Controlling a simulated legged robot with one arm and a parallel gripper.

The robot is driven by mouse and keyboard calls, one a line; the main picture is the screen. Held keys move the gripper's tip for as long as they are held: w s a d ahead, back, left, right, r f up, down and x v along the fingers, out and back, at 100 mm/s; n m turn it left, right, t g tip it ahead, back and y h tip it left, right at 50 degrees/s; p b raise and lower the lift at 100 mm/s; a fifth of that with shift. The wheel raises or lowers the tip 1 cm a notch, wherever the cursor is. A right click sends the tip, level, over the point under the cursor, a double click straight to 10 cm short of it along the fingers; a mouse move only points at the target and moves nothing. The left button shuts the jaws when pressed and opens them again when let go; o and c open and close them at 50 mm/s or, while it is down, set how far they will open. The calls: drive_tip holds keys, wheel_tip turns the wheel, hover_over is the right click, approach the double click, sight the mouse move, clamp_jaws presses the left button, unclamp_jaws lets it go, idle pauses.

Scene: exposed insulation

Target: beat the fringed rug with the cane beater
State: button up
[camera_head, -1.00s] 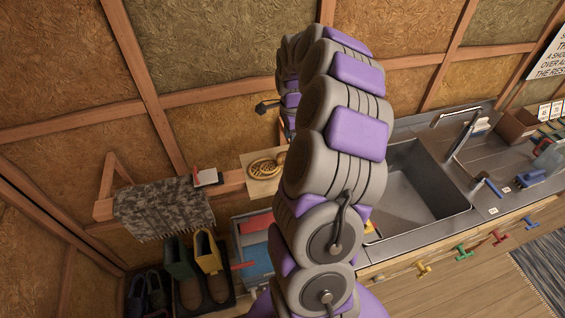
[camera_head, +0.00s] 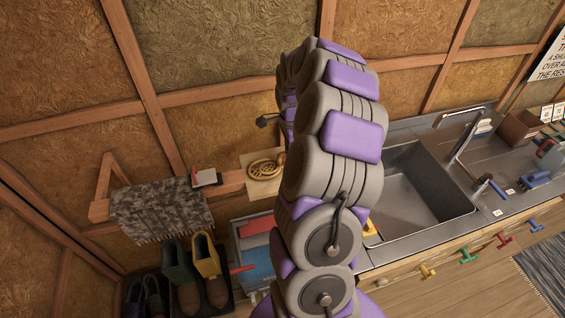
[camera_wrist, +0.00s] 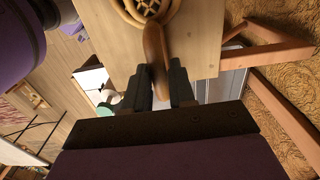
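The fringed rug (camera_head: 160,207) is a mottled grey piece draped over a wooden bar at the left in the head view, its fringe hanging down. The cane beater (camera_head: 262,169) lies on a pale wooden board (camera_head: 258,189) to the right of the rug; my arm hides part of it. In the wrist view, the beater's looped head (camera_wrist: 150,10) is at the top edge and its brown handle (camera_wrist: 154,46) points toward my gripper (camera_wrist: 166,82). My gripper is open, with the handle's end between its dark fingers, nearer the left one. Contact cannot be told.
A white and red item (camera_head: 205,177) sits between rug and beater. Boots (camera_head: 207,255) stand below the rug, beside a blue and red bin (camera_head: 256,262). A sink (camera_head: 415,190) and counter lie right of my arm. Wooden studs line the wall.

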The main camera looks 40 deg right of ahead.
clamp_jaws()
drive_tip(key=shift+r, duration=0.1)
drive_tip(key=shift+r+p, duration=0.3)
drive_tip(key=shift+r, duration=2.55)
drive_tip(key=shift+s, duration=0.1)
